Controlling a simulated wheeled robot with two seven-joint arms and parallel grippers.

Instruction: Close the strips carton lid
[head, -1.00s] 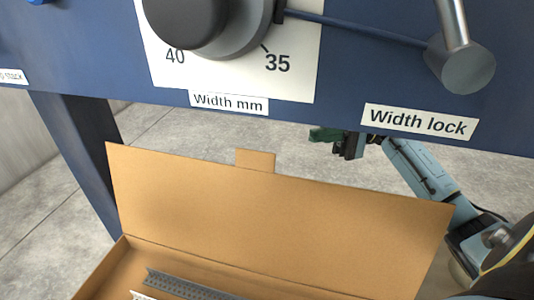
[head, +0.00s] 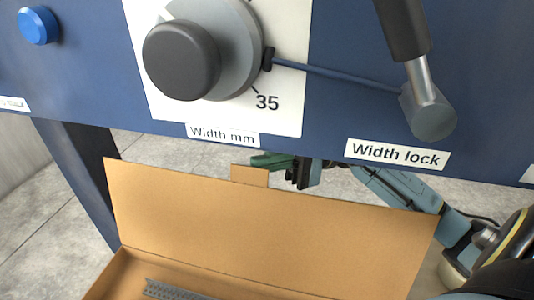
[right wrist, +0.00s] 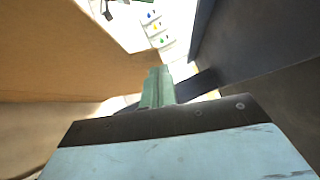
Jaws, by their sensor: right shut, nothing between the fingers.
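The strips carton (head: 118,271) is a brown cardboard box at the bottom of the head view. Its lid (head: 265,225) stands open and upright, with a small tab (head: 249,175) at the middle of its top edge. Grey perforated strips (head: 175,290) lie inside. My right gripper (head: 270,161) is behind the lid, close to the tab, with its green fingers shut and empty. Whether it touches the lid I cannot tell. In the right wrist view the green fingers (right wrist: 158,88) point past a brown cardboard surface (right wrist: 70,60). My left gripper is not in view.
A blue machine panel (head: 340,30) hangs above the carton, with a dark width knob (head: 181,60) and a width lock lever (head: 430,105) sticking out. A dark blue leg (head: 88,170) stands at the left. Grey floor shows behind the lid.

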